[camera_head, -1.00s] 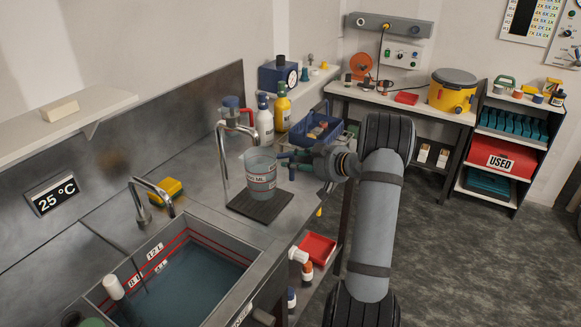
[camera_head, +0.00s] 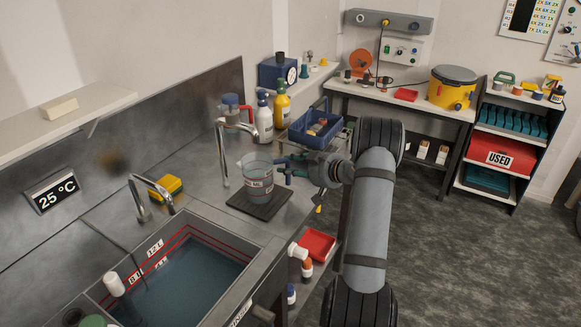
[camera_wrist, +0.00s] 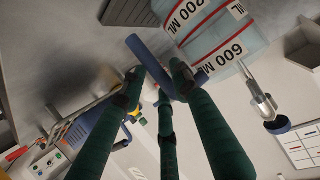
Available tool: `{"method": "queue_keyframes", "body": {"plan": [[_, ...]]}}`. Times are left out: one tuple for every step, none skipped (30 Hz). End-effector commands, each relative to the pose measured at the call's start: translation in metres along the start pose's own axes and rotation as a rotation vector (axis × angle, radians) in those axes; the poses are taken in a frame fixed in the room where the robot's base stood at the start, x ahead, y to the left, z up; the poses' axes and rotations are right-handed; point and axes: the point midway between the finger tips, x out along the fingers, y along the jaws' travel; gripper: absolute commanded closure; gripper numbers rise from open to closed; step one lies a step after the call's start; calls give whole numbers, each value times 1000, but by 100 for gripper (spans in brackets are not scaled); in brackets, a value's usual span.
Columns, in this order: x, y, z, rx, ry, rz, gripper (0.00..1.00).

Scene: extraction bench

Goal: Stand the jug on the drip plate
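The jug (camera_head: 257,182) is a clear, upright vessel with white volume labels and a blue handle. In the head view it is over the dark drip plate (camera_head: 240,204), below the curved tap; its base looks at or very near the plate, and I cannot tell if it touches. My gripper (camera_head: 291,168) is at the jug's right side, its green fingers around the handle. In the wrist view, the fingers of my gripper (camera_wrist: 160,82) close about the blue handle (camera_wrist: 148,60), and the jug's labelled wall (camera_wrist: 215,42) shows beyond. The finger contact is partly hidden.
The tap (camera_head: 222,155) stands close to the jug's left. A water-filled sink (camera_head: 190,275) is at the front left. Behind are a white bottle (camera_head: 264,122), a yellow bottle (camera_head: 281,106) and a blue crate (camera_head: 296,133). A red tray (camera_head: 318,244) sits lower right.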

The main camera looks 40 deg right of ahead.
Motion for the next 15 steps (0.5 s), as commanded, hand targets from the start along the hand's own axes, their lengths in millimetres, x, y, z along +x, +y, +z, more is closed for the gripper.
{"method": "queue_keyframes", "body": {"plan": [[0,0,0,0,0,0,66],[0,0,0,0,0,0,64],[0,0,0,0,0,0,62],[0,0,0,0,0,0,60],[0,0,0,0,0,0,58],[0,0,0,0,0,0,56],[0,0,0,0,0,0,56],[0,0,0,0,0,0,56],[0,0,0,0,0,0,56],[0,0,0,0,0,0,56],[0,0,0,0,0,0,56],[0,0,0,0,0,0,56],[0,0,0,0,0,0,56],[0,0,-1,0,0,0,56],[-1,0,-3,0,0,0,56]]}}
